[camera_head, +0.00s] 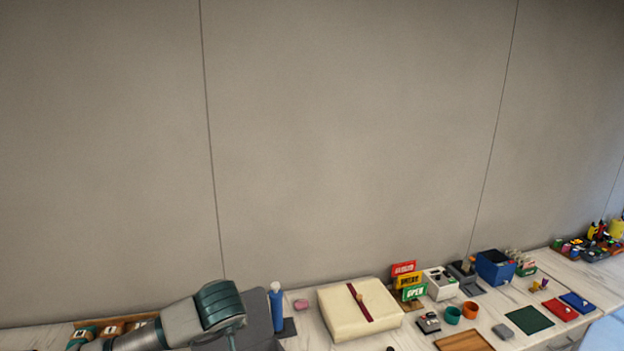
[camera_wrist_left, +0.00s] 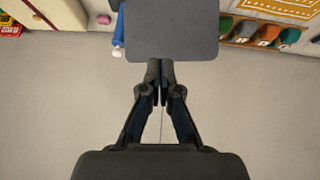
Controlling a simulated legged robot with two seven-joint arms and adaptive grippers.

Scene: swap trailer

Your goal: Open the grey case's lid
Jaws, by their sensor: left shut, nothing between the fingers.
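The grey case (camera_head: 261,325) shows in the head view as a dark grey panel at the bottom, partly hidden behind my left arm. In the left wrist view a flat grey panel (camera_wrist_left: 172,30), which looks like its lid, fills the top middle. I cannot tell how far the lid is raised. My left gripper (camera_wrist_left: 160,72) is shut and empty, its fingertips at or just in front of the panel's lower edge. I cannot tell whether they touch it. In the head view its fingers are not clear. My right gripper is not in view.
A blue bottle (camera_head: 276,306) stands close right of the case, with a pink item (camera_head: 301,304) and a cream box (camera_head: 342,313) beyond. A wooden organiser (camera_wrist_left: 262,37) lies on the other side. Small signs (camera_head: 408,281) and cups (camera_head: 453,315) stand farther right. The wall is behind.

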